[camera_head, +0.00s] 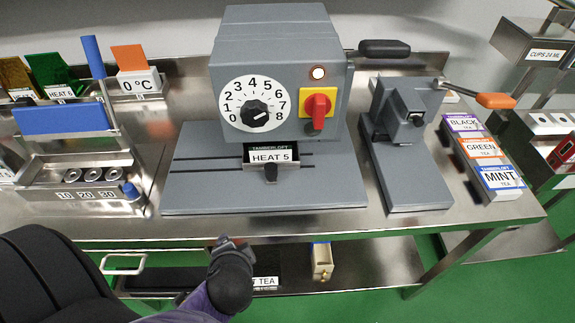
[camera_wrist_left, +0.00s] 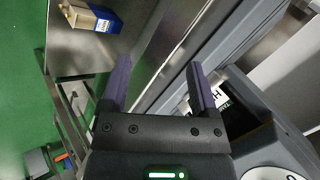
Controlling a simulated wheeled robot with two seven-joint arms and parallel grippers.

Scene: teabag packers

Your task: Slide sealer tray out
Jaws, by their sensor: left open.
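The grey sealer (camera_head: 280,60) stands on the steel table, with a numbered dial, a lit lamp and a red knob on a yellow plate. My left gripper (camera_head: 232,243) is below and in front of the table's front edge, apart from the tray knob. In the left wrist view my left gripper (camera_wrist_left: 158,85) is open with nothing between its fingers, and the sealer's white card (camera_wrist_left: 222,97) shows partly beyond the right finger. My right gripper is not in view.
A grey press (camera_head: 405,160) with an orange handle stands right of the sealer, beside tea boxes (camera_head: 485,160). A steel rack (camera_head: 85,165) with a blue-handled lever is at left. A lower shelf (camera_head: 370,262) holds a small box (camera_head: 322,262). The sealer's front base plate is clear.

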